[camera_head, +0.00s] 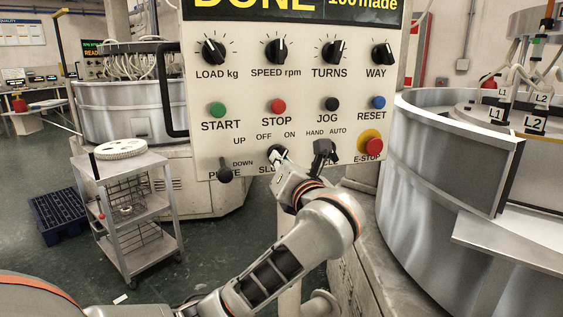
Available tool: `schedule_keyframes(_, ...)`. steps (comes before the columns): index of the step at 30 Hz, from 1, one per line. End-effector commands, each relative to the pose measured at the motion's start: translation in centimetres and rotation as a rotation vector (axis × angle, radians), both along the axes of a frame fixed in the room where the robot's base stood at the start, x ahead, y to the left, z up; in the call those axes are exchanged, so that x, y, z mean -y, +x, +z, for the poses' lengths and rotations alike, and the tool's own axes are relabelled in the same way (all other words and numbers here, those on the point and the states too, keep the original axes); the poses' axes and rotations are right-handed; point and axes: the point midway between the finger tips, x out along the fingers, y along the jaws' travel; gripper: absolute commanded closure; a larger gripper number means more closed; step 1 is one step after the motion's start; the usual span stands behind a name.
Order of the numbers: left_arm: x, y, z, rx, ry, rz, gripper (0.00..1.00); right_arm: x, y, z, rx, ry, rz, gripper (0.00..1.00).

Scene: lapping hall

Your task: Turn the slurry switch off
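The slurry switch (273,153) is a small black knob low on the cream control panel (240,92), below the OFF and ON labels. My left gripper (281,161) is at this switch, and its pale tip overlaps the knob and part of the label under it. I cannot tell which way the knob points, whether the tip touches it, or whether the fingers are open or shut. My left arm reaches up to it from the lower left. My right gripper is not in view.
The HAND/AUTO switch (324,148) is close to the right of my gripper, with the red E-stop (374,146) beyond. The PLATE lever (225,168) is to the left. A metal trolley (138,215) stands left; a large steel machine (440,190) fills the right.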

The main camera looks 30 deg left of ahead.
Motion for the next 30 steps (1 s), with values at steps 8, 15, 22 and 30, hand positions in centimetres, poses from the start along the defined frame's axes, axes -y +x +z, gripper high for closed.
schedule_keyframes(8, 0.0, 0.0, -0.2, 0.022, -0.019, 0.001, 1.0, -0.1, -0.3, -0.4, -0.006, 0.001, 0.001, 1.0)
schedule_keyframes(15, 0.1, 0.1, -0.5, 0.116, -0.102, -0.001, 1.0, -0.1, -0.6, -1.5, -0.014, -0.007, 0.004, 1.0)
schedule_keyframes(22, 0.1, 0.2, -0.7, 0.269, -0.23, 0.0, 1.0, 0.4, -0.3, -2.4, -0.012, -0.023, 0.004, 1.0)
schedule_keyframes(30, 0.2, 0.3, -0.6, 0.467, -0.393, 0.0, 1.0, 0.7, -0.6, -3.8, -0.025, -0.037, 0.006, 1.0)
